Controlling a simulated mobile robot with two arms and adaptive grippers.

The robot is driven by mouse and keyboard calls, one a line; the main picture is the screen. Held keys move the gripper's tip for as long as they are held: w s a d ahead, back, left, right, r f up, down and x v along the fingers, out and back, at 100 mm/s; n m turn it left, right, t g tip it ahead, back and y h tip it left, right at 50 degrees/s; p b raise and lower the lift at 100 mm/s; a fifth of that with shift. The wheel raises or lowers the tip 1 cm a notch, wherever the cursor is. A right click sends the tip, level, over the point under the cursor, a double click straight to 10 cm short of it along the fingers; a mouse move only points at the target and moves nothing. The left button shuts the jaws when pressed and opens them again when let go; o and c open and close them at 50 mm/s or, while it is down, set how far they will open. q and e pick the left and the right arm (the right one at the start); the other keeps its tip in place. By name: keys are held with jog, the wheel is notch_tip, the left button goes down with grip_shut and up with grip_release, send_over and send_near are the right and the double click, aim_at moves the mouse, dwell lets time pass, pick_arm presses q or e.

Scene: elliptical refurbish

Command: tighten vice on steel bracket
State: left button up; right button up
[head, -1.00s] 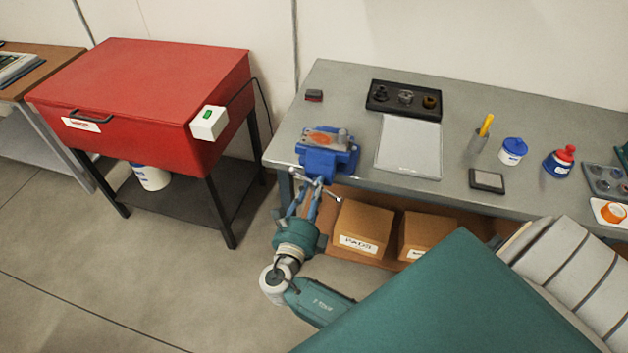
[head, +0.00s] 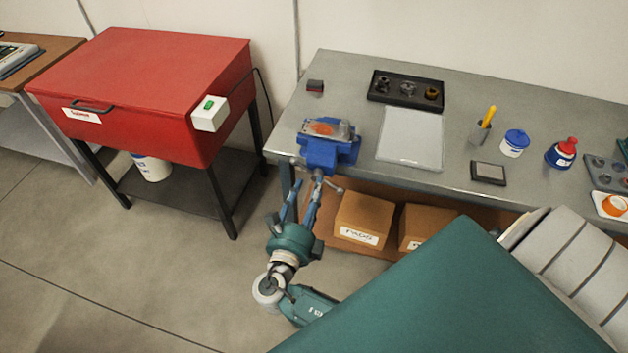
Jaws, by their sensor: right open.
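The blue vice (head: 318,157) is mounted at the front left corner of the grey workbench (head: 462,148). The steel bracket (head: 322,128), grey with an orange-brown patch, lies at the top of the vice; how firmly the jaws hold it I cannot tell. The vice handle (head: 334,188), a thin metal bar with a knobbed end, sticks out at the front below the bench edge. My right gripper (head: 304,190) is open, pointing up at the handle from in front of the bench. Its fingertips are close to the handle; whether they touch is unclear. My left gripper is out of view.
A red cabinet (head: 140,80) stands left of the bench, with floor (head: 160,260) free in front. Cardboard boxes (head: 364,216) sit below.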

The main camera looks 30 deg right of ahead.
jog(key=v, duration=0.8)
jog(key=s+f+m+g+y+b, duration=0.1)
jog(key=s+f+m+g+y, duration=0.2)
jog(key=f, duration=0.8)
jog(key=s+f+m+g+y, duration=0.15)
jog(key=s+f+m, duration=0.3)
jog(key=f, duration=0.75)
jog(key=s+f+m+g+y+b, duration=0.1)
jog(key=s+f+m+g+y, duration=0.3)
jog(key=f, duration=0.7)
jog(key=s+f+m+g+y+b, duration=0.1)
jog(key=s+f+m+y, duration=0.1)
jog(key=s+f+m, duration=0.6)
jog(key=s+f+m+g+y+b, duration=0.1)
jog(key=s+f+m+y, duration=0.2)
jog(key=s+f+m, duration=0.6)
jog(key=s+m, duration=0.7)
jog(key=s, duration=0.1)
jog(key=shift+f, duration=0.2)
